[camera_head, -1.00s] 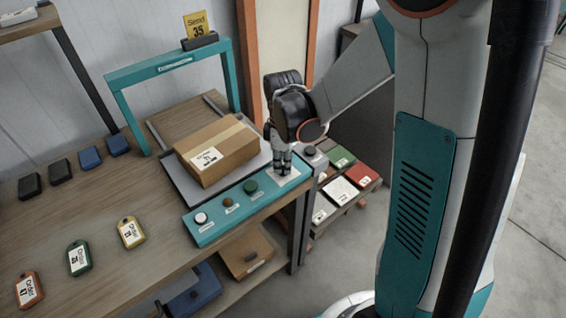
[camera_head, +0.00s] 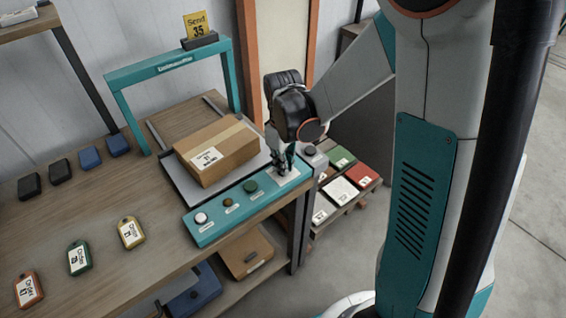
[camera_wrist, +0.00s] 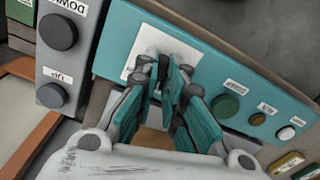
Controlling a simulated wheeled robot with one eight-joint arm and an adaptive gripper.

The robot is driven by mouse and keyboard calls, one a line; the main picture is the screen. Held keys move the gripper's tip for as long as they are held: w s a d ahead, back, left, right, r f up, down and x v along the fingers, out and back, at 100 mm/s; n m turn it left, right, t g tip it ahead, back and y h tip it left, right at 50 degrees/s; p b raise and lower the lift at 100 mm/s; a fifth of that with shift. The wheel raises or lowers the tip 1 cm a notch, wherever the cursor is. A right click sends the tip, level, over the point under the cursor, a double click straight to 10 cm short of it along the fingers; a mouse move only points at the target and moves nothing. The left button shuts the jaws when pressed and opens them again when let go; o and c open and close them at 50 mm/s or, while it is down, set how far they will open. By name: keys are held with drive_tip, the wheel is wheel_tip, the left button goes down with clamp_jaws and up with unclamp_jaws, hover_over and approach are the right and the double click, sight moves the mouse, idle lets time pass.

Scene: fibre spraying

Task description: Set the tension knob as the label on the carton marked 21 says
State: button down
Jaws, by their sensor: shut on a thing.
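The carton (camera_head: 228,150) lies on a grey plate on the bench. Its white label (camera_head: 207,158) faces my body camera, but its small print is too fine to read. My gripper (camera_head: 284,168) points down over the right end of the teal control panel (camera_head: 240,212). In the wrist view, my gripper's teal fingers (camera_wrist: 170,85) are closed together at a white dial plate (camera_wrist: 137,62). They are shut on the tension knob there, which they hide almost wholly. The knob's pointer and setting cannot be seen.
Green (camera_head: 250,186), brown (camera_head: 228,202) and white (camera_head: 201,218) buttons sit left of the dial. A grey box with UP and DOWN buttons (camera_wrist: 60,33) adjoins the panel. A teal frame (camera_head: 168,66) stands behind the carton. Tags (camera_head: 131,233) lie on the bench's left side.

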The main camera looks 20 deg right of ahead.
drive_tip(key=shift+m, duration=1.1)
drive_tip(key=c, duration=1.7)
unclamp_jaws()
wheel_tip(320, 180, up, 12)
